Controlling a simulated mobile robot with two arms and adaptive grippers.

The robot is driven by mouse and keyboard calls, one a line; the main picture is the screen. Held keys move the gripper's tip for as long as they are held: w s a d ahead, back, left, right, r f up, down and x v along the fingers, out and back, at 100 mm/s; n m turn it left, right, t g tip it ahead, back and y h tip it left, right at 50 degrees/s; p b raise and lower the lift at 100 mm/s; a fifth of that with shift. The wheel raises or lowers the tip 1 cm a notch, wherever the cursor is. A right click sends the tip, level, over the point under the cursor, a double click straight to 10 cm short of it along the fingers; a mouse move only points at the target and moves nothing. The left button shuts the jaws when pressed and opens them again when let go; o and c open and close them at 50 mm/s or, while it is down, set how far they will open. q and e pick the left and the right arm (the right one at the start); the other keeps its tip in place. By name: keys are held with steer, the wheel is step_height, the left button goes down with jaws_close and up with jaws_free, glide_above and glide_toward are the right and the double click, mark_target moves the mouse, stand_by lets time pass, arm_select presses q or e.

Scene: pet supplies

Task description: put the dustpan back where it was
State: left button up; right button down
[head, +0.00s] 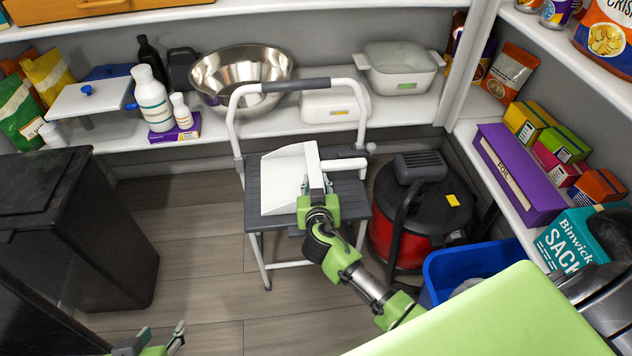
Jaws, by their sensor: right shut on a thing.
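The white dustpan (281,185) is at the grey top of the step stool (262,219), with its flat pan to the left and a white bar at its right side. I cannot tell from this angle whether it rests on the step or is held just above it. My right gripper (317,186) is shut on the dustpan at its right side, and my wrist hides part of the contact. My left gripper (162,341) is open and empty at the bottom left edge, low and far from the dustpan.
A red and black vacuum (412,215) stands close right of the stool. A blue bin (472,262) is beside it. A black bin (75,220) stands left. Shelves hold a steel bowl (240,75), bottles and boxes. Floor left of the stool is clear.

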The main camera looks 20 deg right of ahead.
stand_by(0.4)
steer(key=c, duration=1.6)
jaws_free()
steer(key=shift+o, duration=0.2)
steer(key=shift+f, duration=0.1)
